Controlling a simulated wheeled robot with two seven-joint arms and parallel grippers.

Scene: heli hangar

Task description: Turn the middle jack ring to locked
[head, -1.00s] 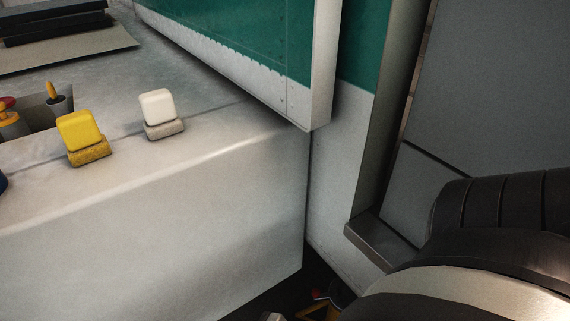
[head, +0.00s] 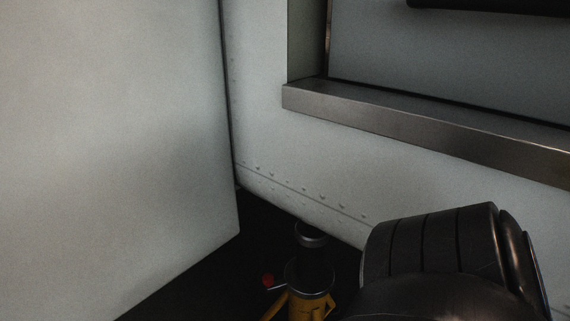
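A yellow jack (head: 312,305) stands upright on the dark floor at the bottom middle of the head view. A grey ring or collar (head: 311,234) shows near its top, around a dark shaft. A small red knob (head: 268,280) sticks out on its left side. The jack's lower part is cut off by the frame. I cannot tell whether this is the middle jack or how its ring is set. My black arm link covers the lower right. Neither gripper is in view.
A large pale block or counter side (head: 120,150) fills the left. A riveted white panel (head: 265,140) stands behind the jack, with a metal ledge (head: 420,125) above right. Dark floor (head: 215,285) shows between the block and the jack.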

